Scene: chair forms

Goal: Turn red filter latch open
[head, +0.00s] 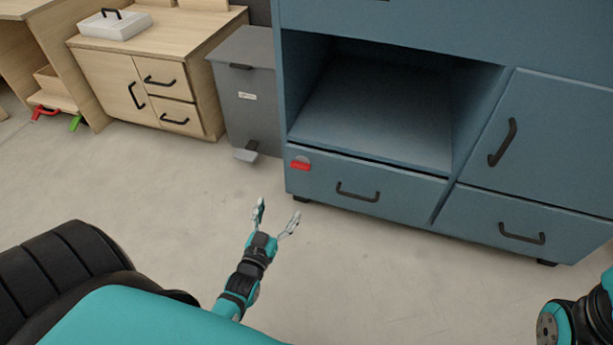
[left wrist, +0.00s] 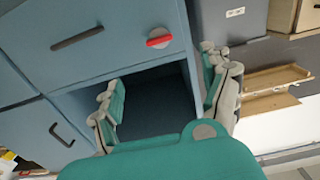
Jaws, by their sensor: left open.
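The red filter latch (head: 300,166) is a small red bar on a grey round base, at the upper left of the blue cabinet's lower drawer front. In the left wrist view the red latch (left wrist: 159,40) shows above and between my fingers, its bar lying nearly level in the picture. My left gripper (head: 276,217) is open and empty, below and left of the latch in the head view and apart from it. Its two fingers also show in the left wrist view (left wrist: 162,90). My right arm (head: 575,322) shows only in part at the lower right; its gripper is out of view.
The blue cabinet (head: 360,165) has an open compartment above the drawer with a dark handle (head: 357,192). A grey bin (head: 247,95) stands close to its left. A wooden cabinet (head: 105,75) stands further left. The floor before the cabinet is clear.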

